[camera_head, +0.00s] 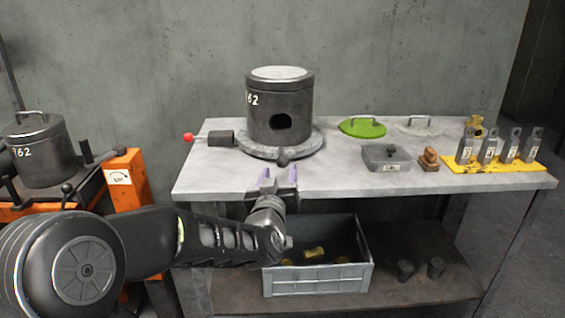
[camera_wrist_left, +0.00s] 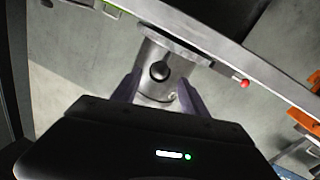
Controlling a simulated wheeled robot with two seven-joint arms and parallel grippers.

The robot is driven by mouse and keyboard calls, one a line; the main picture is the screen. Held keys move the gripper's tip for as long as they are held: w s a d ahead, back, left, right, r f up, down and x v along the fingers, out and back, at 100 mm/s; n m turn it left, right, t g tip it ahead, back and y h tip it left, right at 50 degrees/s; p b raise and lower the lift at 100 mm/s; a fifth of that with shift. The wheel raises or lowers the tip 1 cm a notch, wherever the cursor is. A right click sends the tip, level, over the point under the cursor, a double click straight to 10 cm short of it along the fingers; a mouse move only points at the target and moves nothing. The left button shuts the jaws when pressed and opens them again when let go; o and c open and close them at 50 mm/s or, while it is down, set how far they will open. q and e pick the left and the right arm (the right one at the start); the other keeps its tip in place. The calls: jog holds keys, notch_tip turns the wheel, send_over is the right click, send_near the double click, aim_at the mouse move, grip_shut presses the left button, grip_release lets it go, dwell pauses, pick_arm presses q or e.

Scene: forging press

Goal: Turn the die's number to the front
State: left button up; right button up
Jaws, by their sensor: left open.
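The die (camera_head: 279,105) is a dark upright cylinder with a pale top on a round grey turntable (camera_head: 246,147) on the table. Its white number, partly seen as "62", is at its left edge; a dark round hole faces the front. A black ball knob (camera_head: 282,158) sticks out at the turntable's front. My left gripper (camera_head: 279,176) is open at the table's front edge, just in front of the knob. In the left wrist view the knob (camera_wrist_left: 160,71) appears between and beyond the open fingers (camera_wrist_left: 158,93), with nothing gripped. My right gripper is not in view.
A red-knobbed lever (camera_head: 189,137) is left of the turntable. Green and grey lids, a grey box (camera_head: 386,158) and a yellow rack (camera_head: 490,165) stand to the right. A crate (camera_head: 318,279) sits below.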

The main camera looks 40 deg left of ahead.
aim_at(282, 165)
pick_arm(q)
jog(key=x, duration=0.6)
jog(key=shift+w+a, duration=0.1)
jog(key=shift+w, duration=0.15)
grip_shut()
dwell(1.2)
